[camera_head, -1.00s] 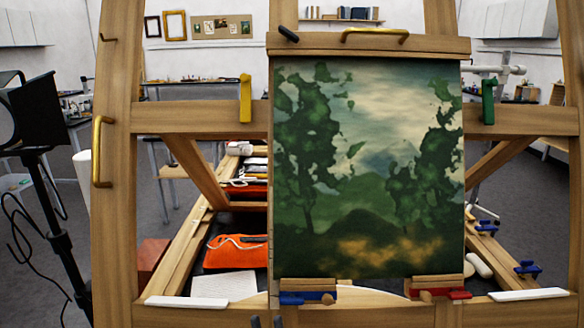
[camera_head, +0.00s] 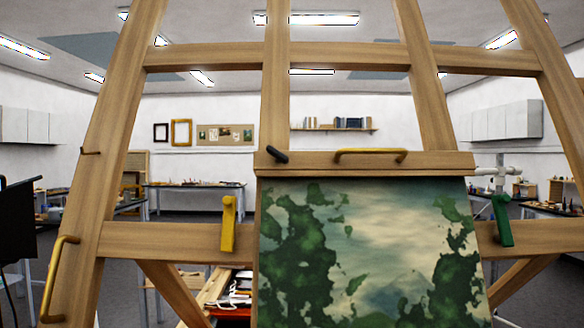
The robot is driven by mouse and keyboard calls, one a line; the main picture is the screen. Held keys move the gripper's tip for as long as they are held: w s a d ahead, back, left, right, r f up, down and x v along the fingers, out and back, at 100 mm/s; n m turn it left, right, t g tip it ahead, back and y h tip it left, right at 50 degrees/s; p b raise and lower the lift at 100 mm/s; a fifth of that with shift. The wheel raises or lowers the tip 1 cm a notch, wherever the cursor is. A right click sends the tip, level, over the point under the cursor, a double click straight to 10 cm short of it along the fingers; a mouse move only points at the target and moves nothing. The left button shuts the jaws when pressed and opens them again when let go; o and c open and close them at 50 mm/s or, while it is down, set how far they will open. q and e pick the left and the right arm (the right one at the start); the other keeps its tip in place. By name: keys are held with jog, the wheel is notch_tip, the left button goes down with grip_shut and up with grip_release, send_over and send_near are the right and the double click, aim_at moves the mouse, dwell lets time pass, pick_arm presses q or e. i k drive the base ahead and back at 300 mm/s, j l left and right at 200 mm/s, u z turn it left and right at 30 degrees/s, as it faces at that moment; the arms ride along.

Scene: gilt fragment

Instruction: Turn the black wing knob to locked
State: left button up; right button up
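A small black knob (camera_head: 278,155) sits on the left part of the wooden top clamp bar (camera_head: 300,167) of the easel. It looks like a short bar, tilted down to the right. Whether this is the locked position cannot be read from the view. The clamp bar lies across the top edge of a green landscape painting (camera_head: 375,250). Neither of my grippers is in view, and nothing touches the knob.
A brass handle (camera_head: 370,155) is on the clamp bar, right of the knob. A yellow lever (camera_head: 228,223) and a green lever (camera_head: 502,220) are on the crossbar (camera_head: 165,240). Another brass handle (camera_head: 58,278) is on the left post.

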aim_at(279, 157)
jog(key=k+j+u, duration=0.15)
jog(key=j, duration=0.2)
jog(key=k+j+u, duration=0.1)
jog(key=j, duration=0.25)
jog(key=k+j+u, duration=0.25)
jog(key=j, duration=0.5)
jog(key=k, duration=0.1)
